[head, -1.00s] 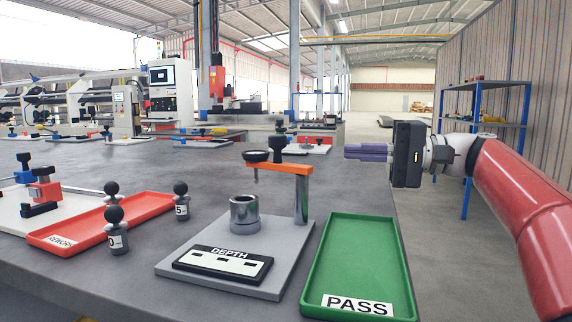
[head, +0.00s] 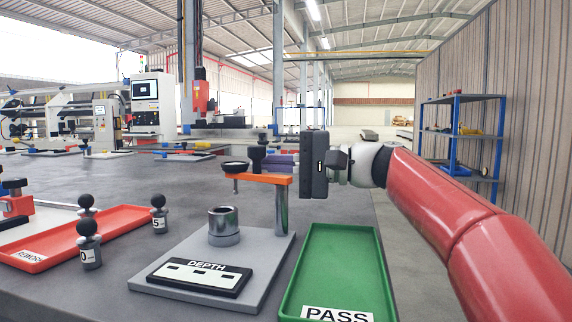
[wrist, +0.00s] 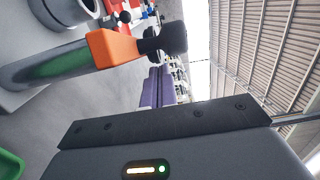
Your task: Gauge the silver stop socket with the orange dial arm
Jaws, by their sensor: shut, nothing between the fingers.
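The silver stop socket (head: 223,228) stands upright on a grey plate marked DEPTH. It shows partly at the upper left of the wrist view (wrist: 62,12). The orange dial arm (head: 262,179) sits on a silver post behind and right of the socket. Its black dial (head: 235,167) is at the left end, with the stem apart from the socket. A black knob (head: 258,155) stands on the arm and shows large in the wrist view (wrist: 170,40). My gripper (head: 266,160) has its purple fingers shut and empty, close beside the knob; contact cannot be told.
The green PASS tray (head: 290,292) lies empty on the right, at the table edge. The DEPTH panel (head: 199,277) is in front of the socket.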

